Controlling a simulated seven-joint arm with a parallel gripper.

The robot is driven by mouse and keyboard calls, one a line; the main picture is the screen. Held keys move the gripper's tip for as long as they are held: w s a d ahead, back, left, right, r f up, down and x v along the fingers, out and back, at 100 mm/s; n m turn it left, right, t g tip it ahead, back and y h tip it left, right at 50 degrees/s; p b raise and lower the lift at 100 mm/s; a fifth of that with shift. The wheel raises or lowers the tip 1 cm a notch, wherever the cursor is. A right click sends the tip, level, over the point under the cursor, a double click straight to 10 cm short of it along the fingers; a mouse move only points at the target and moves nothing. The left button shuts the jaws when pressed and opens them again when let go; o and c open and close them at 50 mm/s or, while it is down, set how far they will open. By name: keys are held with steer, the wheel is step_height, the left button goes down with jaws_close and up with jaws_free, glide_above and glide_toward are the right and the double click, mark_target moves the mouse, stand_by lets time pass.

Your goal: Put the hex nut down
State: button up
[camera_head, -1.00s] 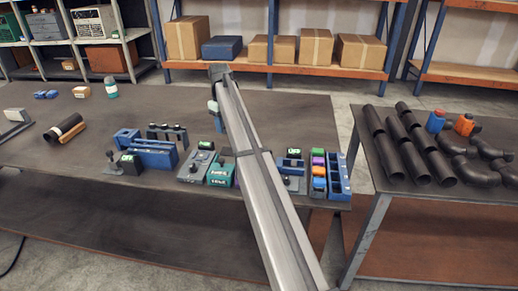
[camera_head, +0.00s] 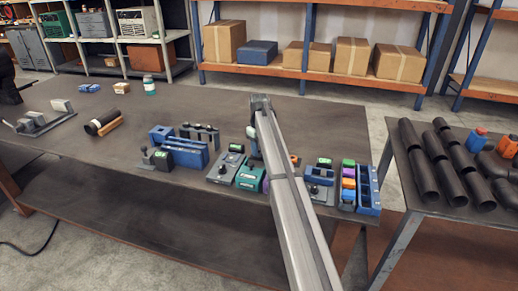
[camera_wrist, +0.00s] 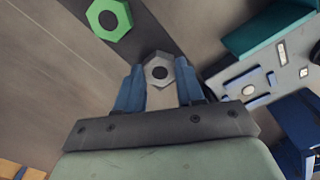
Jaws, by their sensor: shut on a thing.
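A grey hex nut (camera_wrist: 159,70) is between the blue fingertips of my gripper (camera_wrist: 160,82) in the wrist view. In the head view my arm reaches over the workbench near the teal box (camera_head: 250,177). The grey nut is hidden there, and the fingertips cannot be made out.
Blue fixtures (camera_head: 184,154) stand left of my arm. A blue tray (camera_head: 368,192) and coloured blocks (camera_head: 348,184) stand to its right. Black pipes (camera_head: 420,165) lie on a separate right-hand table. The bench's back middle is clear.

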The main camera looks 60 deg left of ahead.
steer(key=shift+f, duration=0.1)
steer(key=o, duration=0.9)
step_height(320, 180, up, 12)
steer(key=shift+r, duration=0.1)
stand_by(0.4)
